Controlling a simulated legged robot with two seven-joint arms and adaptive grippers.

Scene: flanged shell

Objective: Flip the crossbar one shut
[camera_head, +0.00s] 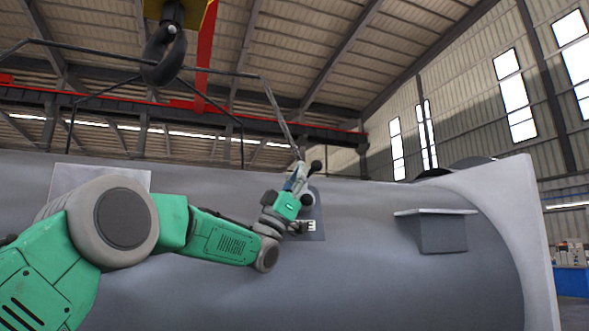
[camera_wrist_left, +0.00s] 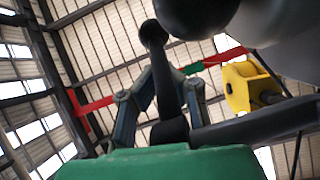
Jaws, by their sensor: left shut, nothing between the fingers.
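A small fitting with dark ball-ended bars stands on a grey plate (camera_head: 318,232) on the shell's side. One dark ball knob (camera_head: 316,166) shows just right of my left gripper (camera_head: 297,178) in the head view. My left gripper is shut and holds nothing, up against the fitting. In the wrist view, a dark bar with a ball end (camera_wrist_left: 154,34) rises by the fingers of my left gripper (camera_wrist_left: 162,85); contact cannot be told. A larger dark round end (camera_wrist_left: 196,14) is close to the camera. The gripper hides much of the fitting. My right gripper is not in view.
The big grey shell (camera_head: 370,280) fills the lower view. A box-like ledge (camera_head: 442,232) juts out to the right of the fitting. A lifting hook (camera_head: 163,55) with sling rods hangs above; its yellow block (camera_wrist_left: 243,86) shows in the wrist view. The shell wall between fitting and ledge is clear.

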